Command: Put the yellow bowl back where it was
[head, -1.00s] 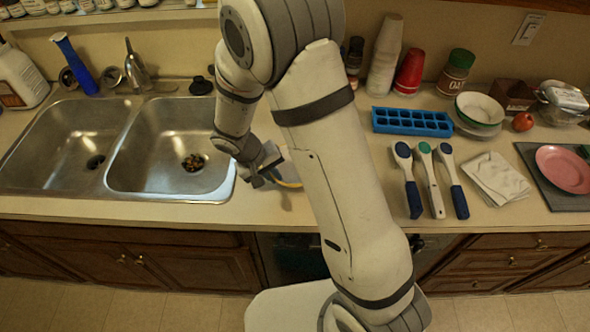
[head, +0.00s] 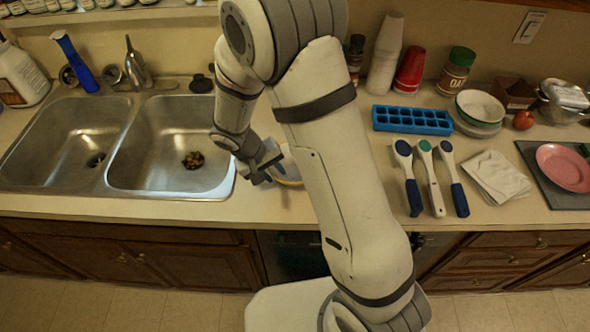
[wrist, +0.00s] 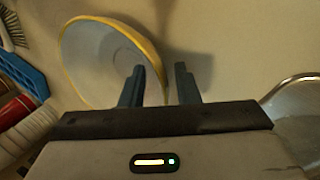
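The yellow bowl, white inside with a yellow rim, shows in the wrist view (wrist: 92,62) at the upper left. In the head view the bowl (head: 289,183) is mostly hidden behind my arm, on the counter right of the sink. My gripper (wrist: 160,68) is open at the bowl's edge. In the wrist view the left finger overlaps the bowl's inside and the right finger is outside it, with the rim between them. I see a gap between rim and right finger; contact with the left finger is unclear.
The double sink (head: 172,150) lies left of my gripper. A blue ice tray (head: 412,120), several brushes (head: 408,175), a folded cloth (head: 497,177) and a green-rimmed bowl (head: 480,107) stand to the right. Cups (head: 385,55) are at the back. The counter's front edge is close.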

